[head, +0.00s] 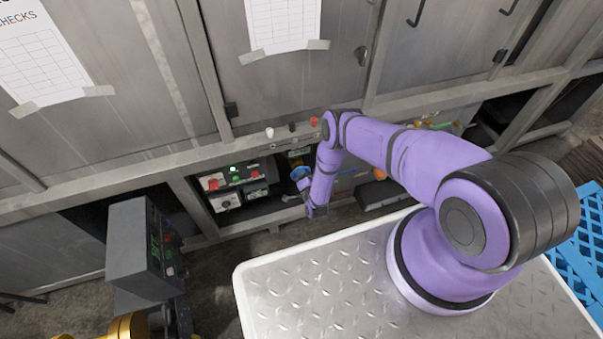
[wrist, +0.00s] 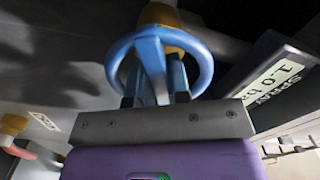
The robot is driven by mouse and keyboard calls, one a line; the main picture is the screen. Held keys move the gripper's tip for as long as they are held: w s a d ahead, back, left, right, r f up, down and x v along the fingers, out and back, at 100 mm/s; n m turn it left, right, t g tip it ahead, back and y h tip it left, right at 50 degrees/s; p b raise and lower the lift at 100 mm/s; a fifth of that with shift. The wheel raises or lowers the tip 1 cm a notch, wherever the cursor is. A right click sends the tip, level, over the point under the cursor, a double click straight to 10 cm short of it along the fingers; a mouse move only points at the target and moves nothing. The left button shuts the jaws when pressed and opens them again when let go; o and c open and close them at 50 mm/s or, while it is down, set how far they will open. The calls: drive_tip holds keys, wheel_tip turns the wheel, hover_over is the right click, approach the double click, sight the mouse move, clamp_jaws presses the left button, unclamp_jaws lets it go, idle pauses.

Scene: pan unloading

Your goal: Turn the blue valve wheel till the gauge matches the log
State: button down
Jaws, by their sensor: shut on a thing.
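The blue valve wheel (wrist: 207,66) fills the upper middle of the wrist view, with a yellow part behind its hub. My gripper (wrist: 158,82) is shut on the wheel, its fingers reaching up to the near part of it. In the head view a small bit of the blue wheel (head: 299,173) shows beside my purple wrist, which hides the rest. A paper sheet with a table (head: 283,22) is taped to the cabinet door; its entries are too small to read. I cannot make out a gauge reading.
A second sheet headed "CHECKS" (head: 42,52) hangs at left. A panel with red and green buttons (head: 235,178) is left of the wheel. A grey control box (head: 140,245) stands at lower left.

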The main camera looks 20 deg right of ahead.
drive_tip(key=c, duration=1.1)
unclamp_jaws()
drive_tip(key=shift+s, duration=0.15)
drive_tip(key=shift+s, duration=5.3)
